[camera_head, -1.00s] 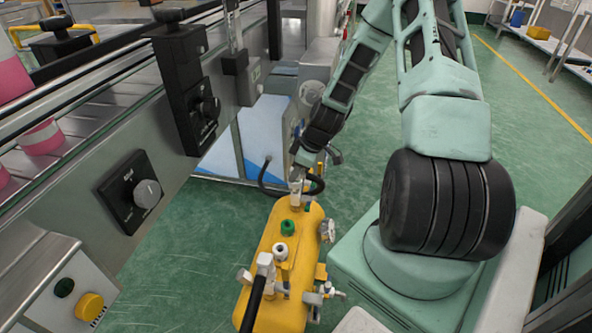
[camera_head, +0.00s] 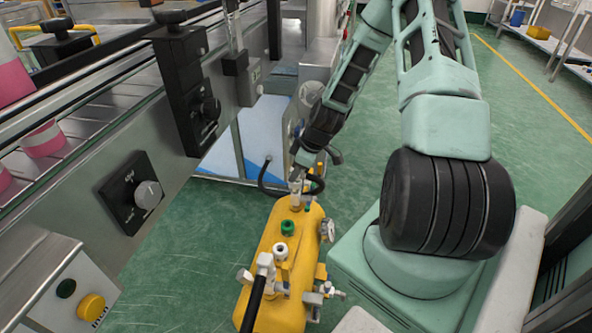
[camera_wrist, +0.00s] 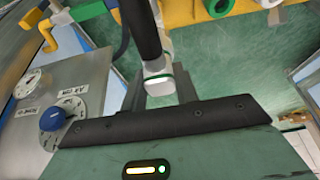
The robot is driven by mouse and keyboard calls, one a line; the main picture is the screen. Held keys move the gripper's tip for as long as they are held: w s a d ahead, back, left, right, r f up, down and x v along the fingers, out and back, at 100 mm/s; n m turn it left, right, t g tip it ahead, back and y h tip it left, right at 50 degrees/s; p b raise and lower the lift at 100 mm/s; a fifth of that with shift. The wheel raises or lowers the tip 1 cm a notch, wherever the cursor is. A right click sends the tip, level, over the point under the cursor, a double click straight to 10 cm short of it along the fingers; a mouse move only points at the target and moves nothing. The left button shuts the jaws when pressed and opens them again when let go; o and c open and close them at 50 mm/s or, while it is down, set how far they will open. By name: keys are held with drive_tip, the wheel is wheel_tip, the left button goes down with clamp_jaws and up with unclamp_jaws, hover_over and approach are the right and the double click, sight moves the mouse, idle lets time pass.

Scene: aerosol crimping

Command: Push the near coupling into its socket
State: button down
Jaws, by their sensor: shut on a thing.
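My gripper (camera_wrist: 160,92) is shut on a pale coupling (camera_wrist: 159,82) with a green line across it. A black hose (camera_wrist: 139,28) runs from this coupling toward the top of the wrist view. In the head view my gripper (camera_head: 300,172) is low, at the far end of the yellow tank (camera_head: 288,240). A pale fitting (camera_head: 296,187) shows just below it. My gripper and wrist partly hide this spot. I cannot tell whether the coupling touches a socket or sits in one.
A panel with a blue knob (camera_wrist: 53,119) and white dials lies close left of my gripper. The tank carries a green cap (camera_head: 288,227), a gauge (camera_head: 327,230) and a near hose fitting (camera_head: 265,262). The conveyor frame (camera_head: 150,110) stands left. Green floor (camera_head: 180,240) is open.

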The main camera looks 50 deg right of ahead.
drive_tip(key=shift+f, duration=0.2)
idle(0.3)
drive_tip(key=c, duration=1)
unclamp_jaws()
drive_tip(key=p+v, duration=0.4)
drive_tip(key=v, duration=1.3)
drive_tip(key=shift+r, duration=0.2)
drive_tip(key=shift+s+d, duration=0.1)
